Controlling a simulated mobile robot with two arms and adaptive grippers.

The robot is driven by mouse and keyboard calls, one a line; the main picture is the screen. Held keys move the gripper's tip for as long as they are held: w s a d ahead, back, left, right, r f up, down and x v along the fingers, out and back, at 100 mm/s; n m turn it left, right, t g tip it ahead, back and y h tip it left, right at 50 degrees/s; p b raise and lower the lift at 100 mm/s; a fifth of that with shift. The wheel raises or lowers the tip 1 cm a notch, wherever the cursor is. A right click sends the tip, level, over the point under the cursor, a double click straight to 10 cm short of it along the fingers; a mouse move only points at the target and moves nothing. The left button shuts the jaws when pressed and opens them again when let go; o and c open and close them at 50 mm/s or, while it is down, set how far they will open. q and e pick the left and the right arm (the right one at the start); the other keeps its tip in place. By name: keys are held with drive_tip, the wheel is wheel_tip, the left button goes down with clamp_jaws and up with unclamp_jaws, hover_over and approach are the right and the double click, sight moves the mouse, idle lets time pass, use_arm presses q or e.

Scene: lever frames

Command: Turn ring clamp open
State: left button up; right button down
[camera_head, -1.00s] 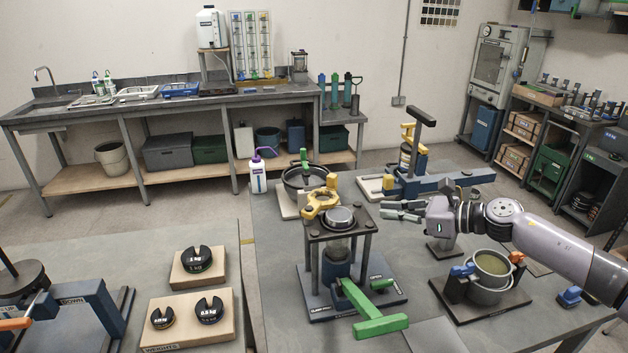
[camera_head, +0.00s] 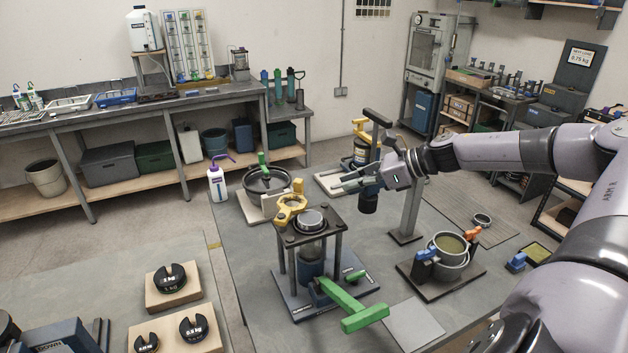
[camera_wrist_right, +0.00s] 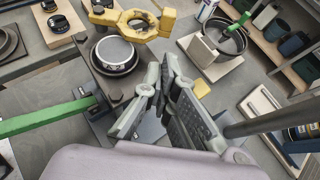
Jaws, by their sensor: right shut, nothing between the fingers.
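A yellow ring clamp (camera_head: 291,207) sits at the back left corner of a dark four-post press stand (camera_head: 325,232). Its open ring hangs out beside the round-topped cylinder (camera_head: 310,221) rather than over it. It also shows in the wrist view (camera_wrist_right: 143,24). A green lever (camera_head: 350,304) sticks out low at the front of the stand and also shows in the wrist view (camera_wrist_right: 45,117). My right gripper (camera_head: 346,184) is shut and empty, above and behind the stand, to the right of the ring and apart from it. My left gripper is out of view.
A black round pan with a green handle (camera_head: 265,182) stands behind the ring. A yellow-handled clamp (camera_head: 361,150) with a dark T-post is behind my right gripper. A pot (camera_head: 449,258) on a dark base stands to the right. A grey plate (camera_head: 413,322) lies in front.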

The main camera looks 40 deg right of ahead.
sight(302, 190)
drive_tip(key=x, duration=0.5)
drive_tip(key=shift+w+a+f, duration=0.15)
drive_tip(key=shift+w+a, duration=0.05)
drive_tip(key=shift+a, duration=0.05)
drive_tip(key=shift+w+a+p, duration=0.1)
drive_tip(key=shift+w+p, duration=0.1)
drive_tip(key=shift+p, duration=0.3)
drive_tip(key=shift+w+a+p, duration=0.4)
drive_tip(key=shift+w, duration=0.25)
drive_tip(key=shift+w+a+r+p, duration=0.1)
drive_tip(key=shift+w+r+p, duration=0.15)
drive_tip(key=shift+r+p, duration=0.1)
drive_tip(key=shift+w+a+f+p, duration=0.3)
drive_tip(key=shift+w+p, duration=0.1)
drive_tip(key=shift+w, duration=0.2)
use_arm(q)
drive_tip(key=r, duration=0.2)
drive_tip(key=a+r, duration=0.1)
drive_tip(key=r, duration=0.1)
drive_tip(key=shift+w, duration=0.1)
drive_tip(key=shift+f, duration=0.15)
use_arm(e)
drive_tip(key=shift+w, duration=0.1)
